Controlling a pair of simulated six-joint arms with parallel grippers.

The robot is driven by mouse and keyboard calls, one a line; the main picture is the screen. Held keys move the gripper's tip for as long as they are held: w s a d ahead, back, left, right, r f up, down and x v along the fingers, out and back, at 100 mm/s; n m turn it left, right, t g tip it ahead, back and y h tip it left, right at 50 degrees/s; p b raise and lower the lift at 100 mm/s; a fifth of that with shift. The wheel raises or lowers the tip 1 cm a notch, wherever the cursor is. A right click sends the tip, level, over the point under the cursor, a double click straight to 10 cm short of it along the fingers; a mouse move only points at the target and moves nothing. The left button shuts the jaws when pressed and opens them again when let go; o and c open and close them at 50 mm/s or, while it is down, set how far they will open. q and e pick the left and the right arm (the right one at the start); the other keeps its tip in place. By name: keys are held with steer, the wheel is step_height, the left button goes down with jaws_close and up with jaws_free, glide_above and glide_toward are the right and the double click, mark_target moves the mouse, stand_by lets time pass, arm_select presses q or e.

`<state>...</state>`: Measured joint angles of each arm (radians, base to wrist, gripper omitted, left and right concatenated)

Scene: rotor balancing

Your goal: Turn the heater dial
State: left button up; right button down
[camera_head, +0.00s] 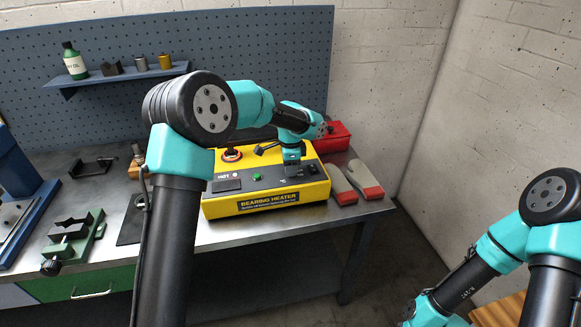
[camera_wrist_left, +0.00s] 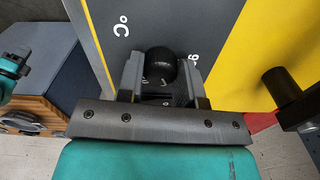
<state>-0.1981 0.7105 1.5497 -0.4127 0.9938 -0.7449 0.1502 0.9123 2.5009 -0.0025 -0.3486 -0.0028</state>
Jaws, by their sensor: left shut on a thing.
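The yellow bearing heater (camera_head: 225,207) stands on the bench with a dark grey top panel. My left gripper (camera_head: 291,172) is down at the right part of that panel and hides the dial in the head view. In the left wrist view the round black heater dial (camera_wrist_left: 161,64) sits between the two fingers of my left gripper (camera_wrist_left: 161,80), which is shut on it. Parts of white markings, including "°C", show on the panel around it. My right arm is at the lower right of the head view, with its gripper out of view.
A red box (camera_head: 334,137) stands behind the heater. Grey and red gloves (camera_head: 366,181) lie to its right near the bench end. A green vise (camera_head: 72,240) stands at the left. A ring with a red rim (camera_head: 231,155) sits on the heater's left part.

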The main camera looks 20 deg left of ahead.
arm_select(q)
steer(key=n, duration=1.2)
steer(key=shift+n, duration=0.3)
stand_by(0.3)
steer(key=o, duration=0.9)
step_height(320, 180, up, 17)
steer(key=shift+r, duration=0.2)
